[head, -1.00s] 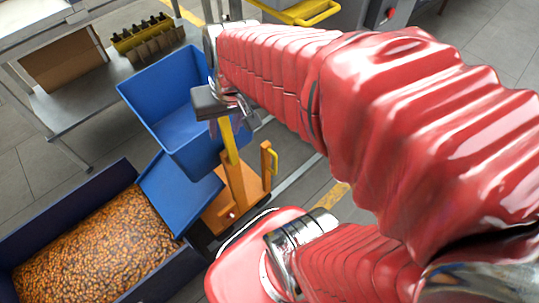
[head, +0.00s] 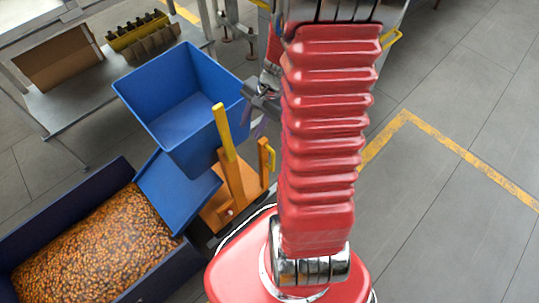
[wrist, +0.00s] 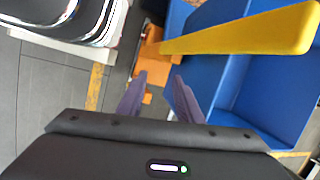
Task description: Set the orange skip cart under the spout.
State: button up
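In the head view my gripper is right of the lever, partly behind my arm. I cannot pick out the spout.
A dark blue crate (head: 62,206) full of small amber-brown pieces (head: 95,248) adjoins the blue panel. A grey metal table (head: 75,105) at the upper left bears a cardboard box (head: 60,57) and a yellow divided rack (head: 140,33). Open floor with yellow tape (head: 450,145) lies to the right.

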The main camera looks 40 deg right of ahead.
jog(key=d+f+m+t, duration=0.1)
jog(key=d+f+m, duration=0.65)
jog(key=f, duration=0.25)
jog(key=m, duration=0.6)
send_near(273, 161)
notch_tip(273, 161, up, 2)
jog(key=d, duration=0.1)
jog(key=shift+s+r, duration=0.2)
jog(key=shift+s, duration=0.2)
jog(key=shift+d+x, duration=0.15)
jog(key=shift+x, duration=3.3)
jog(key=shift+d+x, duration=0.15)
jog(key=shift+x, duration=3.25)
jog(key=shift+w, duration=0.15)
grip_shut()
jog(key=shift+a, duration=0.1)
